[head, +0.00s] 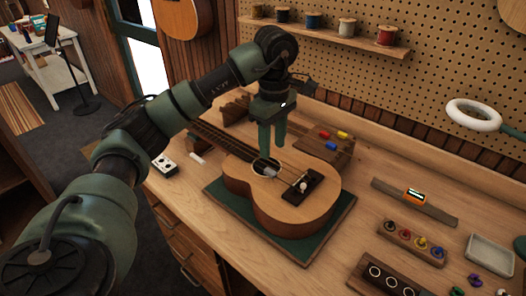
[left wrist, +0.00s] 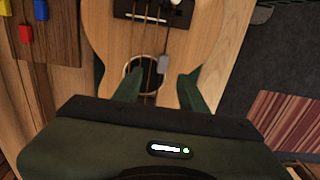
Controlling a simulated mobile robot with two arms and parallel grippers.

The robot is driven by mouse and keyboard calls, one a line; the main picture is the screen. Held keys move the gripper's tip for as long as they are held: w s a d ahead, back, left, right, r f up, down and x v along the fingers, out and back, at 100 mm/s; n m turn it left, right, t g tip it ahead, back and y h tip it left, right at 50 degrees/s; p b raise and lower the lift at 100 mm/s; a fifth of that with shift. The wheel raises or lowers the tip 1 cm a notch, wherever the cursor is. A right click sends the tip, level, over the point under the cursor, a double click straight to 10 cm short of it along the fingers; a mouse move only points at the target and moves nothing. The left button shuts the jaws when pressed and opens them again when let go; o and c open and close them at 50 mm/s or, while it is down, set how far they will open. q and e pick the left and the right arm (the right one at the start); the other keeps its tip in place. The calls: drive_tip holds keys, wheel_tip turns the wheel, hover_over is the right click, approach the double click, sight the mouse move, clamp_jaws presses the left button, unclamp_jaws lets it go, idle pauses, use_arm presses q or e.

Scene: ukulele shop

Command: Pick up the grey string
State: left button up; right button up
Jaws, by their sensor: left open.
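The ukulele (head: 300,208) lies on a green mat (head: 225,210) on the workbench. Strings run over its sound hole (head: 262,166); which one is grey is too small to tell. A small grey tag (head: 270,172) sits by the hole; it also shows in the left wrist view (left wrist: 163,64), apparently attached to a string. My left gripper (head: 273,150) points down above the hole. In the left wrist view its open fingers (left wrist: 158,88) stand either side of the strings, with nothing gripped. Their height above the strings is unclear. My right gripper is not in view.
A wooden block with coloured pieces (head: 330,142) stands behind the ukulele. An orange device on a strap (head: 414,198), a peg rack (head: 411,241) and a pale tray (head: 490,254) are to the right.

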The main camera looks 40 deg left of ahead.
sight(271, 171)
use_arm(q)
drive_tip(key=f+p, duration=0.1)
drive_tip(key=s+f, duration=0.1)
drive_tip(key=f, duration=0.1)
drive_tip(key=shift+f+p, duration=0.25)
drive_tip(key=shift+p, duration=0.15)
drive_tip(key=f, duration=0.2)
drive_tip(key=f+p, duration=0.1)
drive_tip(key=f, duration=0.1)
drive_tip(key=shift+w, duration=0.25)
drive_tip(key=c, duration=0.9)
clamp_jaws()
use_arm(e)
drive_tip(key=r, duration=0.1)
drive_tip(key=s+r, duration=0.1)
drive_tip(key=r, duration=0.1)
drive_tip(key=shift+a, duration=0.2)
